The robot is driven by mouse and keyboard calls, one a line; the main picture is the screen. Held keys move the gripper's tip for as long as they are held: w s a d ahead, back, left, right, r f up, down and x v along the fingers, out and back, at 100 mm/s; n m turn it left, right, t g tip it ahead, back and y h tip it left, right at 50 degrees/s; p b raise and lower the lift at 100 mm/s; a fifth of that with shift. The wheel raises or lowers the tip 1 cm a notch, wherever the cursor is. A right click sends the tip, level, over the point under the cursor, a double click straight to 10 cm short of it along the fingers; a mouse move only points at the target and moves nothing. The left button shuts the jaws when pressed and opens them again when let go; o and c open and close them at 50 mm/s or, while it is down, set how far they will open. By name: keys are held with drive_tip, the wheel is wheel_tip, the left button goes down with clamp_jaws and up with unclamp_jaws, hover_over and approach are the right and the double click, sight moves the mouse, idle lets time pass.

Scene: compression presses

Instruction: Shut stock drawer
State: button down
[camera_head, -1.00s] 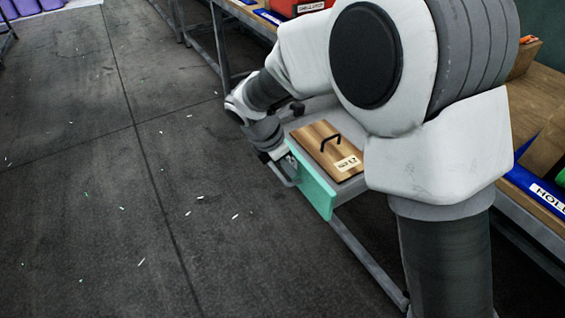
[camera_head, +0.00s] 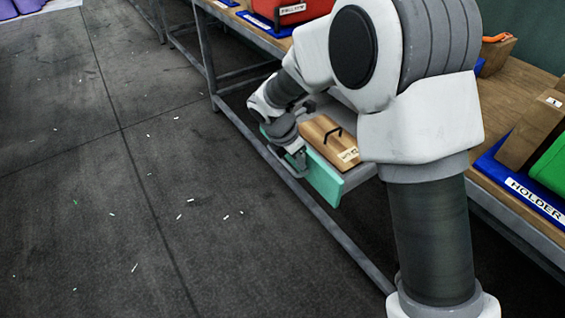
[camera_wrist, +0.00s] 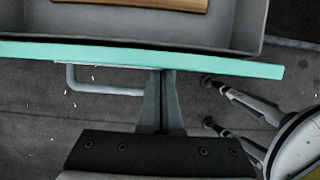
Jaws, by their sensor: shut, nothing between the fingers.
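The stock drawer (camera_head: 318,178) has a teal front and a grey tray and stands open from under the workbench. It also shows in the wrist view, with its teal front (camera_wrist: 220,65) across the picture and a grey bar handle (camera_wrist: 105,89) on it. A wooden block (camera_head: 318,130) with a black handle and a label lies in the drawer. My gripper (camera_wrist: 162,74) is shut and empty, its fingertips at the outer face of the drawer front, right of the bar handle in the wrist view. They look to be touching it. My arm hides part of the drawer in the head view.
The wooden workbench (camera_head: 480,108) runs along the right, with a blue HOLDER tray (camera_head: 530,196), a green item (camera_head: 552,170) and a red bin (camera_head: 305,10) on it. A grey metal rail (camera_head: 325,222) runs low under the drawer. The dark floor (camera_head: 90,220) at left is clear except for small scraps.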

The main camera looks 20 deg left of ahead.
drive_tip(key=w+d+p, duration=0.2)
drive_tip(key=w+d, duration=0.2)
drive_tip(key=w, duration=0.1)
drive_tip(key=w+d+p, duration=0.3)
drive_tip(key=w+d, duration=0.2)
drive_tip(key=w+d+p, duration=0.3)
drive_tip(key=w+d, duration=0.1)
drive_tip(key=w, duration=0.2)
drive_tip(key=shift+d+r, duration=0.1)
drive_tip(key=shift+d, duration=0.3)
drive_tip(key=shift+w, duration=0.1)
